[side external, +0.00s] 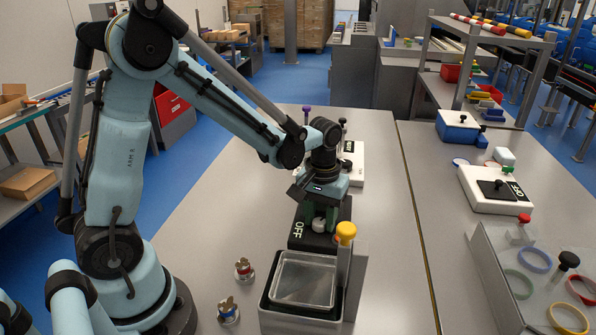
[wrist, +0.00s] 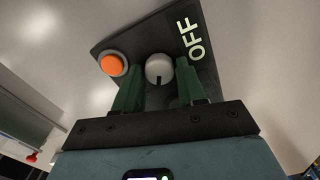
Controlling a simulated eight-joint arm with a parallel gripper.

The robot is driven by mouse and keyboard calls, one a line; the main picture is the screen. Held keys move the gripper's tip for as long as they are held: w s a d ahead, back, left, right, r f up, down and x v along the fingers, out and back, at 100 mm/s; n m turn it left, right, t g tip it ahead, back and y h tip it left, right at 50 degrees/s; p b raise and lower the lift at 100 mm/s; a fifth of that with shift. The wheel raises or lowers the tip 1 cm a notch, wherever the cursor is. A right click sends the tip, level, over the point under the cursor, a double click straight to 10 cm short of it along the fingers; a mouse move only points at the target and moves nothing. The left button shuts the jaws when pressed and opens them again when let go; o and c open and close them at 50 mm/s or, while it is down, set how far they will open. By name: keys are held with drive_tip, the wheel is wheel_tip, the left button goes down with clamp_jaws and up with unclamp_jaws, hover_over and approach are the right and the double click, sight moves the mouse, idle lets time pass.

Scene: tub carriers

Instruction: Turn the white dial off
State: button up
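The white dial (wrist: 156,66) is a round knob with a dark pointer mark on the side toward my gripper. It sits on a black panel (wrist: 205,72) with the word OFF printed to its right. My gripper (wrist: 158,63) is open, with one green finger on each side of the dial and narrow gaps between. I cannot tell how far the fingertips stand above the panel. In the side external view my gripper (side external: 320,214) points down over the panel (side external: 318,243), and the white dial (side external: 319,226) shows just below the fingers.
An orange button (wrist: 113,64) is on the panel, left of the dial. Two small items lie on the table (side external: 228,310). A white box (side external: 352,165) stands behind.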

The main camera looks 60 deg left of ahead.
sight(319, 221)
idle(0.3)
wheel_tip(319, 221, up, 12)
drive_tip(key=shift+r, duration=0.1)
idle(0.6)
drive_tip(key=shift+o, duration=0.4)
drive_tip(key=shift+o, duration=1.1)
wheel_tip(319, 221, down, 12)
drive_tip(key=n, duration=0.6)
drive_tip(key=shift+s, duration=0.15)
drive_tip(key=c, duration=1.1)
